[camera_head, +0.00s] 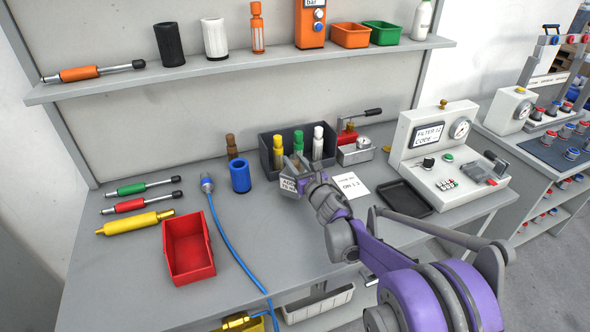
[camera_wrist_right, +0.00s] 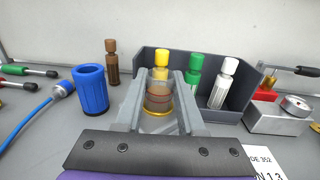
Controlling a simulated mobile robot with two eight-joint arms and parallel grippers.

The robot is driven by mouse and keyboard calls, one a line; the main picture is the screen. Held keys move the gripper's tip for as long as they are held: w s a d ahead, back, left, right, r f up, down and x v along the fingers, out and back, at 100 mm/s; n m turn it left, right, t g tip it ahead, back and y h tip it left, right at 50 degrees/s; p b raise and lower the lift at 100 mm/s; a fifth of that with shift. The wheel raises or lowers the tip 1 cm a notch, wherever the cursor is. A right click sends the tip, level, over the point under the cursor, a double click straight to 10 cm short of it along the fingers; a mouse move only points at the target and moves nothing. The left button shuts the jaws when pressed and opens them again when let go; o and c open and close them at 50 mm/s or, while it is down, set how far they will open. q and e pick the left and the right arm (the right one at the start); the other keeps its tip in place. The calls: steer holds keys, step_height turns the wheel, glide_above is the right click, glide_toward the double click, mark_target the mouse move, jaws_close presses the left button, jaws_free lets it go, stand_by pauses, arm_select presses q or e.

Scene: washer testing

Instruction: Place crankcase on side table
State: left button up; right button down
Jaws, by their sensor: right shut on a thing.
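My right gripper (camera_head: 301,177) reaches over the workbench in front of a dark grey open box. In the right wrist view its two fingers (camera_wrist_right: 158,100) are shut on a small see-through cylinder (camera_wrist_right: 158,103) with a brownish middle and a golden ring at its base. In the head view this piece is mostly hidden by the gripper. I cannot make out any thing that is clearly a crankcase. A separate table (camera_head: 545,173) at the right edge may be the side table. My left gripper is not in view.
The dark grey box (camera_head: 267,155) holds yellow, green and white-capped bottles. A blue cup (camera_head: 240,176), a brown bottle (camera_head: 231,146) and a red bin (camera_head: 188,248) stand to the left. A test console (camera_head: 440,152) and black tray (camera_head: 405,198) are at right. A blue hose (camera_head: 232,247) crosses the bench.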

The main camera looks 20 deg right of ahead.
steer(key=shift+f, duration=1.25)
steer(key=c, duration=1)
jaws_free()
steer(key=shift+f, duration=0.25)
steer(key=o, duration=0.5)
steer(key=shift+r, duration=0.1)
steer(key=shift+r, duration=0.15)
steer(key=s, duration=1.2)
steer(key=shift+d, duration=0.1)
